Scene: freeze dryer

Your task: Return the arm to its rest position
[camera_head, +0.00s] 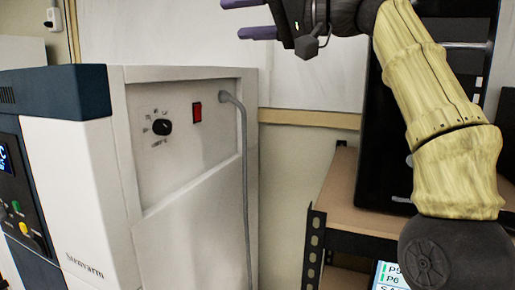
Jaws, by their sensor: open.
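My gripper (247,18) is at the top of the head view, partly cut off by the upper edge. Its two dark purple fingers point left and stand apart, with nothing between them. My arm, in a pale yellow cover, rises from the lower right and bends over at the top right. The gripper appears above the freeze dryer (193,175) in the picture and looks clear of it. The freeze dryer is a white cabinet with a dark blue front edge. Its side carries a black knob (162,127) and a red switch (197,115).
A grey cable (244,170) hangs down the cabinet's side. A brown shelf (345,205) with a black slotted frame stands at the right, with a tall black case (385,165) on it. A lit screen (388,277) shows at the bottom. A wall socket (55,18) is at top left.

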